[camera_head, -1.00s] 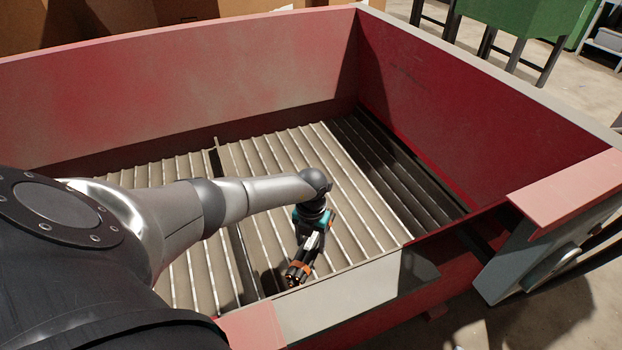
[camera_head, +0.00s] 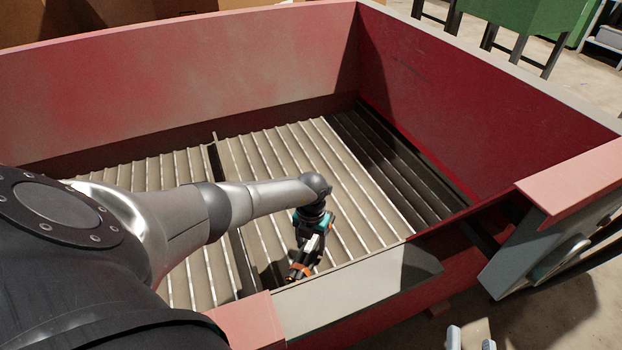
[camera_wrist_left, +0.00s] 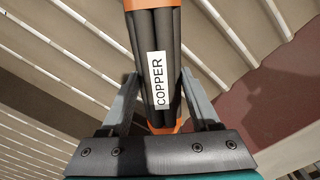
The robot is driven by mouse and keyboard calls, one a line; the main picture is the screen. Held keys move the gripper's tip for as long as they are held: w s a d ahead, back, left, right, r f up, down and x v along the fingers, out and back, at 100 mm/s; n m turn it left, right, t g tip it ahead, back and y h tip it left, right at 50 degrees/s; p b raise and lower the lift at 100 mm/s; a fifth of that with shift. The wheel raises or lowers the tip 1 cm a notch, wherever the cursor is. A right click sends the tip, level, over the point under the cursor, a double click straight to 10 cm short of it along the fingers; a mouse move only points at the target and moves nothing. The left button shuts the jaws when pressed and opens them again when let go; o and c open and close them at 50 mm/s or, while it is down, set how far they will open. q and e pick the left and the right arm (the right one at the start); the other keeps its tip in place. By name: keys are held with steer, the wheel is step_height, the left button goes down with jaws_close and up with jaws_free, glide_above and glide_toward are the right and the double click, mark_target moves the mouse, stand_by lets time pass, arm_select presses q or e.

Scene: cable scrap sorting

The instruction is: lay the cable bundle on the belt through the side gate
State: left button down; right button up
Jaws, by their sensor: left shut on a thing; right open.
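The cable bundle (camera_head: 300,271) is dark with orange bands. It is inside the red-walled enclosure, low over the slatted belt (camera_head: 345,195), just behind the pale sill of the side gate (camera_head: 345,300). I cannot tell whether it touches the belt. My left gripper (camera_head: 308,252) is shut on the bundle. In the left wrist view the bundle (camera_wrist_left: 158,45) lies between the fingers, with a white COPPER label facing the camera. My right gripper (camera_head: 470,338) shows only its two pale fingertips at the bottom edge, apart and empty, outside the enclosure.
High red walls (camera_head: 180,75) enclose the belt at the back and right. A red post top (camera_head: 250,322) stands left of the gate. A grey panel (camera_head: 535,260) hangs outside on the right. The belt around the bundle is clear.

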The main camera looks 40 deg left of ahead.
arm_select(q)
steer(key=shift+w, duration=0.15)
steer(key=shift+c, duration=0.6)
jaws_free()
steer(key=shift+f, duration=0.1)
